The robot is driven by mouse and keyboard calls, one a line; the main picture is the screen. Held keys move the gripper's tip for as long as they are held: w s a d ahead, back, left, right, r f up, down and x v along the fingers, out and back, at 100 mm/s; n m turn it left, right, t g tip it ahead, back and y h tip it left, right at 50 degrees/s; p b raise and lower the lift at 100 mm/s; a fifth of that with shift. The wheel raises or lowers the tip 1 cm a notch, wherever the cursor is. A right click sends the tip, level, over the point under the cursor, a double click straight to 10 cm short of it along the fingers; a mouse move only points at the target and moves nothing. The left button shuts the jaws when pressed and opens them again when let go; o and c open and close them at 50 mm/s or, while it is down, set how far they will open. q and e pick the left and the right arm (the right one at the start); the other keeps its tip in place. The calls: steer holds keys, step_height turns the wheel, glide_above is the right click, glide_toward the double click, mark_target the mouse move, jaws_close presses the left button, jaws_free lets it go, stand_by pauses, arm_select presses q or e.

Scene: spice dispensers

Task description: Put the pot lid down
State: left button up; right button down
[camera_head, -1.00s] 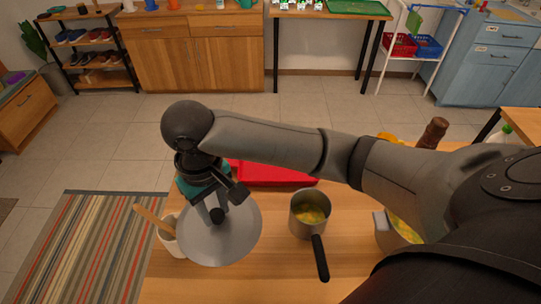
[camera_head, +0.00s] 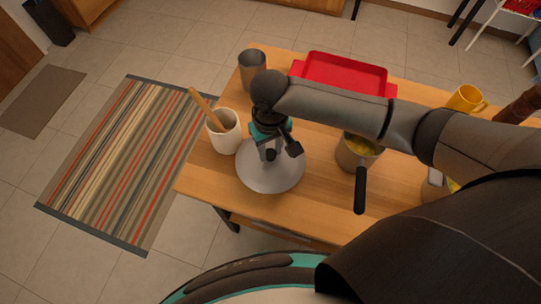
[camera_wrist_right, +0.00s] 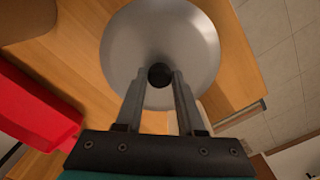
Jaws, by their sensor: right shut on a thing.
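The pot lid (camera_head: 262,180) is a round grey metal disc with a dark knob. It is over the left part of the wooden table. My right gripper (camera_head: 270,156) is above the lid, shut on its knob. In the right wrist view the knob (camera_wrist_right: 159,75) sits between the two fingertips, with the lid (camera_wrist_right: 200,40) spread out beyond them. I cannot tell whether the lid's underside touches the tabletop. My left gripper is not in view.
A white crock (camera_head: 224,138) with a wooden utensil stands just left of the lid. A metal cup (camera_head: 252,70) and a red tray (camera_head: 343,75) are behind. A saucepan (camera_head: 357,150) with yellowish food stands to the right. Bare tabletop (camera_head: 315,205) lies in front.

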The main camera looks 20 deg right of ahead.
mark_target(270, 153)
steer(key=shift+f+b, duration=0.4)
steer(key=shift+f, duration=1.45)
steer(key=shift+f, duration=0.1)
steer(key=c, duration=0.5)
jaws_free()
step_height(270, 153, up, 12)
steer(key=p, duration=0.3)
